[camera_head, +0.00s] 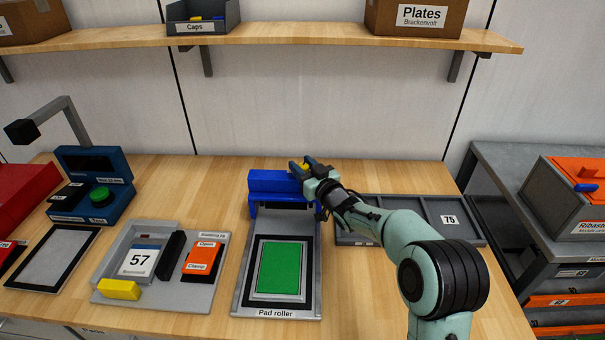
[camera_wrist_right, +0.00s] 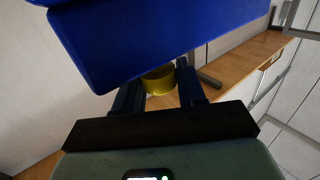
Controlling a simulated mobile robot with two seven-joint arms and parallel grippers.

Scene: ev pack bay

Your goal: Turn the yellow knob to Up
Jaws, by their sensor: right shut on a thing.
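The yellow knob (camera_wrist_right: 159,80) shows in the right wrist view between the two dark fingers of my right gripper (camera_wrist_right: 158,88). In the head view the knob (camera_head: 304,166) is a small yellow spot at the top right of the blue housing of the pad roller (camera_head: 270,183). My right gripper (camera_head: 301,168) is shut on the knob there. The fingers hide the knob's sides, and I cannot read any marking or its setting. My left gripper is not in view.
A green pad (camera_head: 282,269) lies on the roller's bed. A grey compartment tray (camera_head: 400,233) stands right of it, under my right arm. An assembly jig (camera_head: 205,295) with a yellow block (camera_head: 119,289) stands left. A shelf (camera_head: 300,36) runs above.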

